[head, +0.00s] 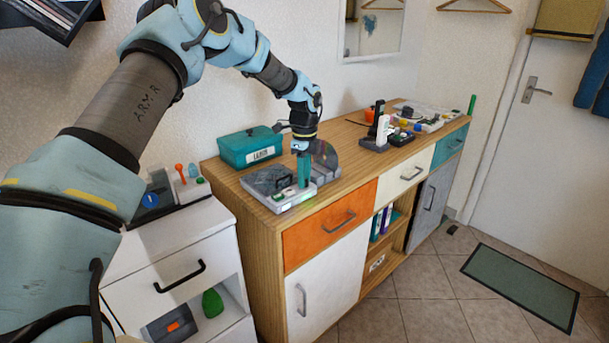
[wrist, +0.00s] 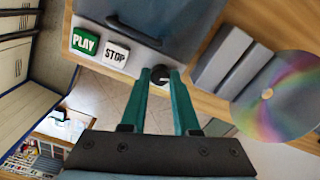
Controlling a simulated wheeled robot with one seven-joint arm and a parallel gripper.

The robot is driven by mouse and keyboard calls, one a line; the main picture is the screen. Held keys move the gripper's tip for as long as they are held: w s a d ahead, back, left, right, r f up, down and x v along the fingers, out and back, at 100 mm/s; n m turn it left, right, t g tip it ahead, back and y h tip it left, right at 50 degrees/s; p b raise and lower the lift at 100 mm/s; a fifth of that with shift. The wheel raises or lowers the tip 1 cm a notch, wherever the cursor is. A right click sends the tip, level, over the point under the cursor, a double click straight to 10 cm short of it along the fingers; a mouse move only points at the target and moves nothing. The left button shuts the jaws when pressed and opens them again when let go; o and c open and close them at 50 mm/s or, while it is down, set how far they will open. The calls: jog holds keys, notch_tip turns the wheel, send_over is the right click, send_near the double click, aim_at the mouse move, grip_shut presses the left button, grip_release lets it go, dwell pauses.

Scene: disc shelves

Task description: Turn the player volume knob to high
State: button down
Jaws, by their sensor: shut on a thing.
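The player (head: 266,183) is a grey box with a dark lid on the near end of the wooden sideboard. The wrist view shows its lid (wrist: 200,12), a green PLAY button (wrist: 84,42) and a white STOP button (wrist: 115,55). The black volume knob (wrist: 160,75), with a pale mark on it, is on the front edge, right of STOP. My gripper (wrist: 161,72) has its two teal fingers shut on the knob. In the head view my gripper (head: 303,182) points down at the player's right end and hides the knob.
A teal box (head: 250,147) is behind the player. More devices (head: 395,135) stand farther along the sideboard (head: 340,165). A white drawer unit (head: 165,255) is at the left.

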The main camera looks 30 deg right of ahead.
jog(key=m+p, duration=0.1)
jog(key=m, duration=0.4)
jog(key=shift+m, duration=0.3)
dwell(0.5)
jog(key=c, duration=0.9)
grip_release()
jog(key=shift+r, duration=0.1)
notch_tip(320, 180, up, 11)
jog(key=b, duration=0.3)
jog(key=shift+f, duration=0.2)
